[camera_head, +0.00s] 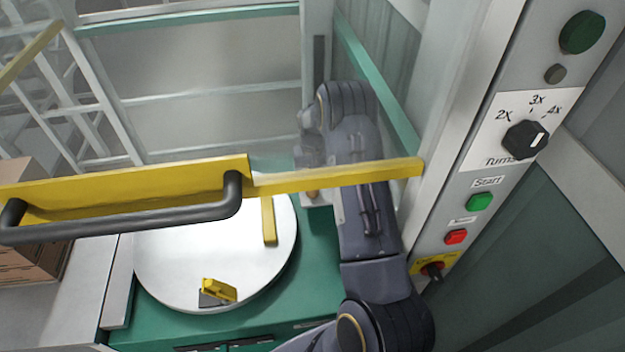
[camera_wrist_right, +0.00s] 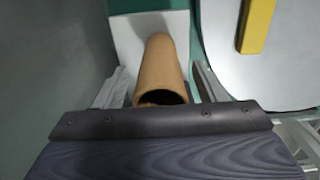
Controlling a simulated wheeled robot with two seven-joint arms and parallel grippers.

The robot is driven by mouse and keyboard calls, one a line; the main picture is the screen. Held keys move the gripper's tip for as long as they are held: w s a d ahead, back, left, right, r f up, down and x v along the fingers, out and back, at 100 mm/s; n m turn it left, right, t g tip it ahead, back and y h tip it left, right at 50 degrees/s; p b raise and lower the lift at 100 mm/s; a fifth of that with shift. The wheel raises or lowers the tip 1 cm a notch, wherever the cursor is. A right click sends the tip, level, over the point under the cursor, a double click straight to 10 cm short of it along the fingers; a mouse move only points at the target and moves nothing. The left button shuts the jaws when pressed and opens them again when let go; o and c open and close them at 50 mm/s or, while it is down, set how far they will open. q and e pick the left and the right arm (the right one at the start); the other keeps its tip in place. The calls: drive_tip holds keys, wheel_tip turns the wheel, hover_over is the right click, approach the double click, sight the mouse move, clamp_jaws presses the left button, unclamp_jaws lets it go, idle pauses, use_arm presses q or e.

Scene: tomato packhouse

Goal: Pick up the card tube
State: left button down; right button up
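The card tube (camera_wrist_right: 161,72) is a brown hollow cylinder. In the right wrist view its open end faces the camera and it stretches away over a white plate. In the head view only a small tan piece (camera_head: 313,193) shows beside my arm; the rest is hidden. My right gripper (camera_wrist_right: 160,82) is open, with one finger on each side of the tube and a visible gap to each. In the head view my right arm reaches past the yellow bar, and its gripper (camera_head: 309,152) is partly blurred. My left gripper is in neither view.
A yellow guard bar (camera_head: 120,190) with a black handle (camera_head: 130,216) crosses in front of a round white turntable (camera_head: 170,265). A control panel (camera_head: 500,150) with a dial and buttons stands at right. Brown boxes (camera_head: 30,262) are at left. A grey wall rises close left in the wrist view.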

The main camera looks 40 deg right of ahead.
drive_tip(key=c, duration=0.9)
drive_tip(key=shift+o, duration=0.2)
drive_tip(key=shift+w+a+r+b, duration=0.2)
drive_tip(key=shift+r+b, duration=0.2)
drive_tip(key=shift+r, duration=0.15)
wheel_tip(320, 180, up, 10)
drive_tip(key=w+a+r, duration=0.1)
drive_tip(key=w+a, duration=0.3)
drive_tip(key=a, duration=0.4)
drive_tip(key=w+a+r+b, duration=0.1)
drive_tip(key=w+a, duration=0.4)
drive_tip(key=a, duration=0.4)
drive_tip(key=shift+w+a, duration=0.1)
drive_tip(key=shift+w, duration=0.05)
